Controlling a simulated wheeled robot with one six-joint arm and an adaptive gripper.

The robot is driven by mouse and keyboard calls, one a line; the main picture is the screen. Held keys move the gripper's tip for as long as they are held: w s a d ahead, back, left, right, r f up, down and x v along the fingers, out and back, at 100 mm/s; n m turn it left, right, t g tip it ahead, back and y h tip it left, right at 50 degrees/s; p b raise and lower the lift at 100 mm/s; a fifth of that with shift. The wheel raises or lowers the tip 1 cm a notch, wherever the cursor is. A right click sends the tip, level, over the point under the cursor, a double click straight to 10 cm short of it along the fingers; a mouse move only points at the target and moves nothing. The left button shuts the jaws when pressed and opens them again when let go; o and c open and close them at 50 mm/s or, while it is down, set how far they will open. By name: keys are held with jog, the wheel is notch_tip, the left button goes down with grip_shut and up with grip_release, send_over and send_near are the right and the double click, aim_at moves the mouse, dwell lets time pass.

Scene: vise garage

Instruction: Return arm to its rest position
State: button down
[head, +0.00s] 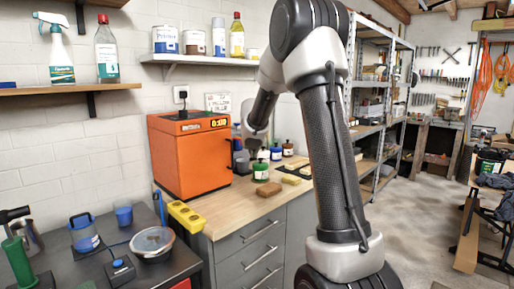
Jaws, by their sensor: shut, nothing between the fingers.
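My arm rises from the bottom right of the head view, bends at the elbow near the top, and reaches down and away over the wooden counter (222,218). My gripper (254,143) is small and dark at the far end of the arm, just right of the orange box-shaped oven (188,155). It is shut with nothing in it. Its fingertips are hard to make out against the bottles behind, and I cannot tell how far it is from the oven.
A green-labelled jar (261,170), a brown block (268,189) and several bottles stand on the counter. A wall shelf (190,59) with cans hangs above. Metal shelving (352,85) stands behind my arm. Open floor (425,200) lies right.

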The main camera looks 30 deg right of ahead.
jog(key=s+d+f+m+g, duration=0.1)
jog(key=s+d+m+g, duration=0.1)
jog(key=s+m, duration=0.7)
jog(key=s+d+f+m+g, duration=0.1)
jog(key=s+m+g, duration=0.2)
jog(key=s+m, duration=0.6)
jog(key=s+a+r+m+y, duration=0.1)
jog(key=s+a+m, duration=0.3)
jog(key=s, duration=0.4)
jog(key=s+a+r+m+t+y, duration=0.1)
jog(key=s+a+m, duration=0.3)
jog(key=s, duration=0.5)
jog(key=s+a+r+m+y, duration=0.2)
jog(key=s+a+r+m, duration=0.1)
jog(key=s+a, duration=0.5)
jog(key=shift+s+m, duration=0.5)
jog(key=shift+m, duration=0.1)
